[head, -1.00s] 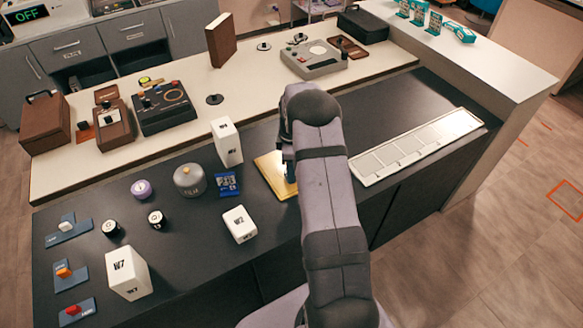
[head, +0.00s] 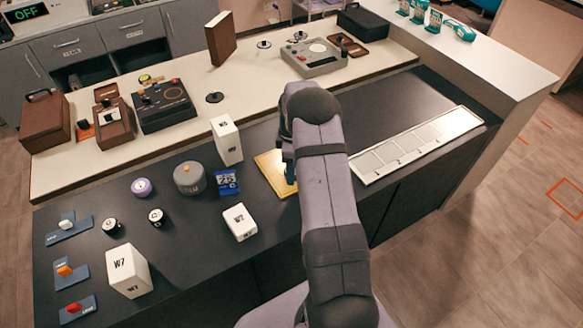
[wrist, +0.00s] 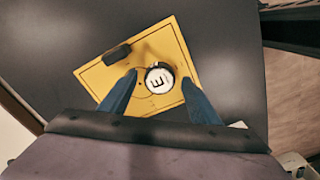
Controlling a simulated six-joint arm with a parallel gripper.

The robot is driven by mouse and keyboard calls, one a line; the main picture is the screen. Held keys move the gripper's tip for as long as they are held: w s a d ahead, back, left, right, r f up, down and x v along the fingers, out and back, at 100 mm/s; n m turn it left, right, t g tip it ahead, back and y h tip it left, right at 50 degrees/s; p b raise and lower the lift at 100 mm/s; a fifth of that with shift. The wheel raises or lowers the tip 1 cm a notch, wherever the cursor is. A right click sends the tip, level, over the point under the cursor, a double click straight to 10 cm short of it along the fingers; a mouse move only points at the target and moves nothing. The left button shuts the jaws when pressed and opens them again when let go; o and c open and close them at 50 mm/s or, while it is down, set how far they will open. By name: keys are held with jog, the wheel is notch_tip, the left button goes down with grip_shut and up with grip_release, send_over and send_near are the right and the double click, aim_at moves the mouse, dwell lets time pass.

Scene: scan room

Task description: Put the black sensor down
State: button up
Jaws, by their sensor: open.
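A yellow board (wrist: 168,48) lies on the dark counter; its left part shows in the head view (head: 268,170). On it stands a round piece with a white lettered top and dark rim (wrist: 159,79). A small black block (wrist: 117,54) sits near the board's upper left edge in the wrist view. I cannot tell for sure which of the two is the black sensor. My gripper (wrist: 160,77) is open, its blue fingers on either side of the round piece with a gap at each side. In the head view my arm hides most of this.
Left of the board are white boxes (head: 240,222), a blue packet (head: 228,183), a grey canister (head: 189,178) and small round pieces (head: 111,227). A pale sectioned tray (head: 418,145) lies to the right. Dark counter is bare between tray and back ledge.

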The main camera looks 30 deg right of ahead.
notch_tip(320, 180, up, 12)
jog(key=b, duration=0.3)
jog(key=shift+b, duration=0.3)
jog(key=s+a+r+m, duration=0.1)
jog(key=s+a+m, duration=0.4)
jog(key=s+a, duration=0.5)
jog(key=s+a+f+m, duration=0.1)
jog(key=s+a+m, duration=0.2)
jog(key=s, duration=0.5)
jog(key=s+a+f+m, duration=0.2)
jog(key=s+a+m, duration=0.1)
jog(key=s+a, duration=0.3)
jog(key=shift+s, duration=0.9)
jog(key=shift+o, duration=0.4)
